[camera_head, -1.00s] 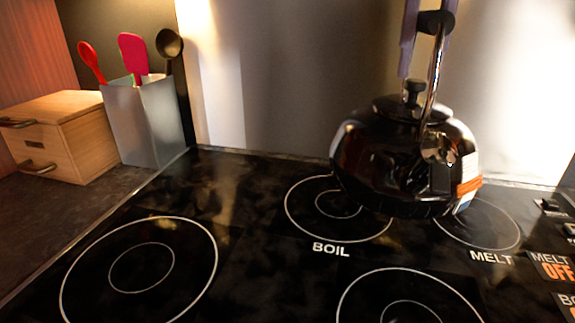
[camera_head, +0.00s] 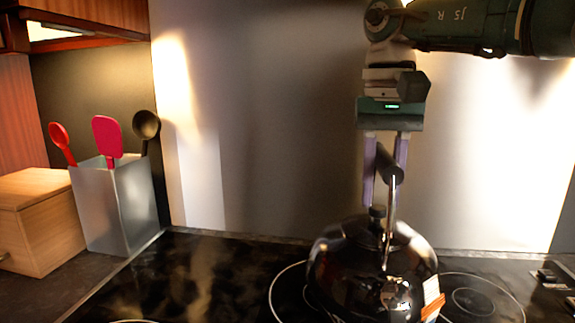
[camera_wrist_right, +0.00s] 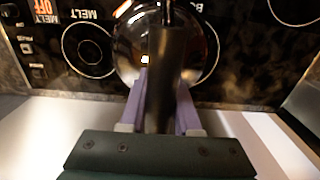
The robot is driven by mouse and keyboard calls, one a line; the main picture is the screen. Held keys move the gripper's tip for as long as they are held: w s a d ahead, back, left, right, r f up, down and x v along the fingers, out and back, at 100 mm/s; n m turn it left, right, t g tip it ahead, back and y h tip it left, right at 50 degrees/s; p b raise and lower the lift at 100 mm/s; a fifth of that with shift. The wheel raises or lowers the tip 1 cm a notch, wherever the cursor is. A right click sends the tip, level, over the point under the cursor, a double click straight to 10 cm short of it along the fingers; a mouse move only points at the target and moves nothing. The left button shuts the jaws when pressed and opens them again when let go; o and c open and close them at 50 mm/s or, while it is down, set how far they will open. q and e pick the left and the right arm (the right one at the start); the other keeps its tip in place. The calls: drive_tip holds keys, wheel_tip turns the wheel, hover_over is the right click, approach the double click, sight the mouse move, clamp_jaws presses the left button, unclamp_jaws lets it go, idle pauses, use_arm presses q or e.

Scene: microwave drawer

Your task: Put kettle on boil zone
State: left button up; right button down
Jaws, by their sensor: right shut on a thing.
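The shiny black kettle (camera_head: 345,262) hangs by its handle in my right gripper (camera_head: 384,185). The gripper points down, with its purple fingers shut around the dark handle grip. The kettle overlaps the right part of the boil zone ring (camera_head: 280,289), whose left arc shows beside it. I cannot tell whether the kettle's base touches the hob. In the right wrist view, the fingers (camera_wrist_right: 160,105) straddle the dark handle, with the kettle body (camera_wrist_right: 133,45) beyond. My left gripper is not in view.
The melt zone ring (camera_head: 475,301) lies right of the kettle. A metal utensil holder (camera_head: 118,205) and a wooden box (camera_head: 38,220) stand at left. Control knobs (camera_head: 550,277) are at the right edge. The back wall is close behind the kettle.

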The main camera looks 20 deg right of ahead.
sight(385, 152)
drive_tip(key=shift+w+f, duration=0.1)
drive_tip(key=shift+f, duration=1.5)
drive_tip(key=shift+f, duration=0.2)
drive_tip(key=c, duration=0.6)
unclamp_jaws()
wheel_tip(385, 152, up, 8)
drive_tip(key=shift+f+b, duration=0.2)
drive_tip(key=shift+b, duration=0.1)
drive_tip(key=shift+r, duration=0.15)
